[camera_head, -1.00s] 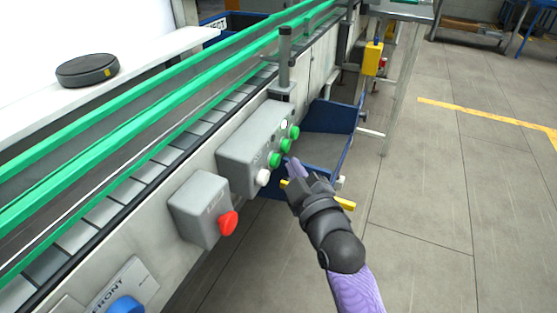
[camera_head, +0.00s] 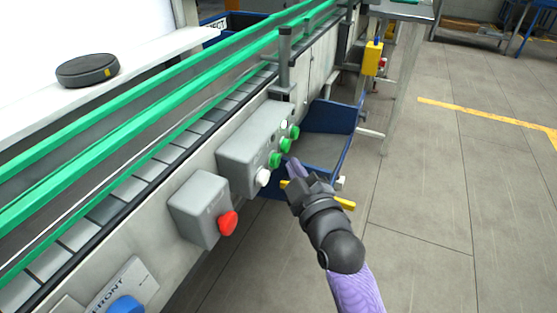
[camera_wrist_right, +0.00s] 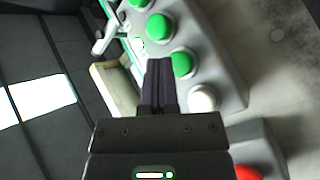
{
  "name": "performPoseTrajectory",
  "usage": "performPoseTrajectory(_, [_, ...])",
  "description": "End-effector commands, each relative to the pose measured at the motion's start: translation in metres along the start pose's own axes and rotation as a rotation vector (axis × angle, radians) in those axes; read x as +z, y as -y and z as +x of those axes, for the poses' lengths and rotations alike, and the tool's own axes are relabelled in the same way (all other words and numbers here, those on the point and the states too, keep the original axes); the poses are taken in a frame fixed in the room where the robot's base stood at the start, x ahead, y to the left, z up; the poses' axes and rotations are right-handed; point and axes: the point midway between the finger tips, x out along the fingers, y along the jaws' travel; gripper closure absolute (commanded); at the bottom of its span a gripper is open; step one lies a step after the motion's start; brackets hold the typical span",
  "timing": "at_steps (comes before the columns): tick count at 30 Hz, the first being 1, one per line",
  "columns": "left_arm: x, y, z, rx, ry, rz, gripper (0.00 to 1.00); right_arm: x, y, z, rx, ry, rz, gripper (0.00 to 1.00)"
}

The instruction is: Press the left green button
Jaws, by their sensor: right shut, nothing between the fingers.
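A grey button box on the side of the conveyor carries a row of green buttons with white buttons. The left green button (camera_head: 275,160) sits beside the lower white button (camera_head: 263,177); two more green buttons (camera_head: 286,145) (camera_head: 294,132) lie farther along. My right gripper (camera_head: 292,167) is shut and empty, its purple fingertips just right of the left green button. In the right wrist view the closed fingers (camera_wrist_right: 158,67) point at the box, close beside the left green button (camera_wrist_right: 182,63). I cannot tell whether they touch it. My left gripper is out of view.
A grey box with a red button (camera_head: 228,222) is mounted nearer, on the left. A blue bin (camera_head: 335,116) lies behind the gripper, and a yellow bar (camera_head: 345,204) shows below it. Green conveyor rails (camera_head: 150,105) run along the left. Open floor is at right.

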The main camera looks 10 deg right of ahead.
Motion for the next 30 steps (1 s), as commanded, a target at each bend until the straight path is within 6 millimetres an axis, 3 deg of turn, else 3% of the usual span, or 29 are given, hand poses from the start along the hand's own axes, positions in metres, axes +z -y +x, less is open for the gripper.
performPoseTrajectory(13, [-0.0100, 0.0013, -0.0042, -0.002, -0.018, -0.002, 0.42, -0.0052, 0.0028, 0.0055, 0.000, -0.001, 0.000, 1.00])
performPoseTrajectory(30, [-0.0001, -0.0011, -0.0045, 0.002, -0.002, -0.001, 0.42, -0.0057, 0.0055, 0.0076, 0.000, 0.000, 0.001, 1.00])
